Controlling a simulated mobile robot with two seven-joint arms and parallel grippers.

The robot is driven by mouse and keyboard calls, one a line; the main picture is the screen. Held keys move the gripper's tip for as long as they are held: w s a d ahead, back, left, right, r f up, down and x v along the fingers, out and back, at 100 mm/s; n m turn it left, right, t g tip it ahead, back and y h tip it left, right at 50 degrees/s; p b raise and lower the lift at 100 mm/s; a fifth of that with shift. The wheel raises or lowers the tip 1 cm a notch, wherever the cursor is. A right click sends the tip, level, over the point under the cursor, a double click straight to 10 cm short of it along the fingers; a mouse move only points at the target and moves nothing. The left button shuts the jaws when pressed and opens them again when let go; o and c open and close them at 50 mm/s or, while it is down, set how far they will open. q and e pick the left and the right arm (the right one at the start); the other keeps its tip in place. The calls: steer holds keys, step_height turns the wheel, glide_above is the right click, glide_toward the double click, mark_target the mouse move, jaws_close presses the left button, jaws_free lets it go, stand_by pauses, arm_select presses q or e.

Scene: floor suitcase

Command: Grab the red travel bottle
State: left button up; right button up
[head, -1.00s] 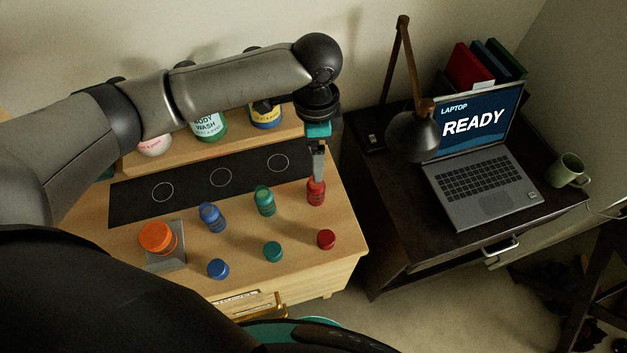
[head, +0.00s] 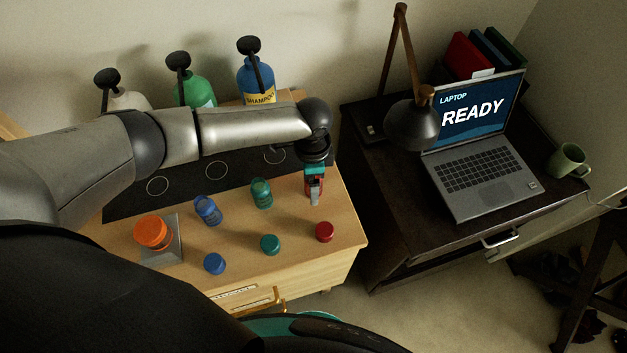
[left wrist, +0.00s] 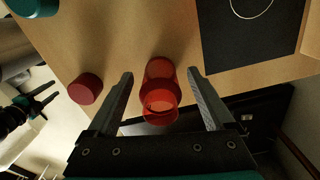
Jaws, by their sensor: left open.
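The red travel bottle (left wrist: 160,88) stands on the wooden dresser top, uncapped, with its open mouth facing my camera in the left wrist view. In the head view it is mostly hidden behind my left gripper (head: 314,195). In the left wrist view my left gripper (left wrist: 160,85) is open, with one finger on each side of the bottle and a visible gap to both. The red cap (head: 325,232) lies apart on the dresser, and it also shows in the left wrist view (left wrist: 86,89). My right gripper is not in view.
Blue (head: 208,210) and green (head: 262,193) travel bottles stand to the left, with blue and green caps in front. An orange-topped container (head: 152,232) sits on a grey plate. Large pump bottles stand behind. A lamp (head: 413,124) and laptop (head: 484,180) occupy the dark desk at right.

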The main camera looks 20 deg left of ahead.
arm_select(q)
steer(key=shift+f, duration=0.55)
jaws_close()
steer(key=shift+r, duration=0.1)
stand_by(0.4)
